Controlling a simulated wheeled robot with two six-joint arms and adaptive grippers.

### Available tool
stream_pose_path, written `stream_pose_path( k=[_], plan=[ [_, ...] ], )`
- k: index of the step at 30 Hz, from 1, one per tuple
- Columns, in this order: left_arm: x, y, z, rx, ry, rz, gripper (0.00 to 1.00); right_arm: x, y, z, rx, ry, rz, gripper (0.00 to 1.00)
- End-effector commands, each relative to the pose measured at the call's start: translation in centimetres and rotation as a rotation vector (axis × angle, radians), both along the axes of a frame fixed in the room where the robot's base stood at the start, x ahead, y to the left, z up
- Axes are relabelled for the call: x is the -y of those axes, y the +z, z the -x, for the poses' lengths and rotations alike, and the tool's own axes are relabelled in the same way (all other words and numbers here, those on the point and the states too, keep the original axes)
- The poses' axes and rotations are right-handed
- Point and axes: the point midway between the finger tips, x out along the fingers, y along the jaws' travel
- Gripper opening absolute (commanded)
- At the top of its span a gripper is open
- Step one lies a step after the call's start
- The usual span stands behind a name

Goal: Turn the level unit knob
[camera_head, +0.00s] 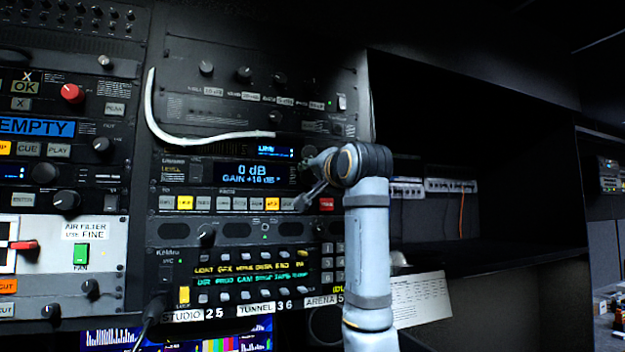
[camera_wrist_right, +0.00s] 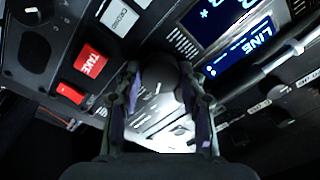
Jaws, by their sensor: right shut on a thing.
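The level unit (camera_head: 205,172) is a black rack panel with a blue-lit display (camera_head: 250,174) reading "0 dB" and "GAIN +10 dB". My right gripper (camera_head: 313,180) is at the right end of this unit, in front of the panel. In the head view the gripper and wrist cover the knob. In the right wrist view a dark, rounded knob (camera_wrist_right: 160,70) sits between the two fingers of my right gripper (camera_wrist_right: 164,100), which are shut on it. My left gripper is in neither view.
A red TAKE button (camera_head: 326,204) and a row of lit and white buttons (camera_head: 228,203) lie below the display. A white cable (camera_head: 152,105) curves above the unit. An open dark shelf bay (camera_head: 480,150) is on the right, with a paper sheet (camera_head: 422,299) below.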

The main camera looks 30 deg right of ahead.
Motion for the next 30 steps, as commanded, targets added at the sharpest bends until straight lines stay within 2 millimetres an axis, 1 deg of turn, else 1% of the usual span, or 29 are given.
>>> stream_pose_path(
  k=[13,14,18,27,30],
  plan=[
    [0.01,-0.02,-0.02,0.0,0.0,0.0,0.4,0.05,0.15,0.09,0.006,-0.001,-0.007,0.08],
    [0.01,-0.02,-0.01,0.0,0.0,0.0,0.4,0.05,0.15,0.09,0.006,-0.001,-0.007,0.44],
    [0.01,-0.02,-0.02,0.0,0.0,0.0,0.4,0.03,0.11,0.07,0.004,-0.001,-0.006,0.63],
    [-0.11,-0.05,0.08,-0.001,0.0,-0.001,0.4,0.01,0.04,0.1,0.002,0.0,-0.007,0.63],
    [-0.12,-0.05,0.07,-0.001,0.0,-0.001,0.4,-0.17,0.02,0.91,0.004,0.0,-0.006,0.63]
  ],
)
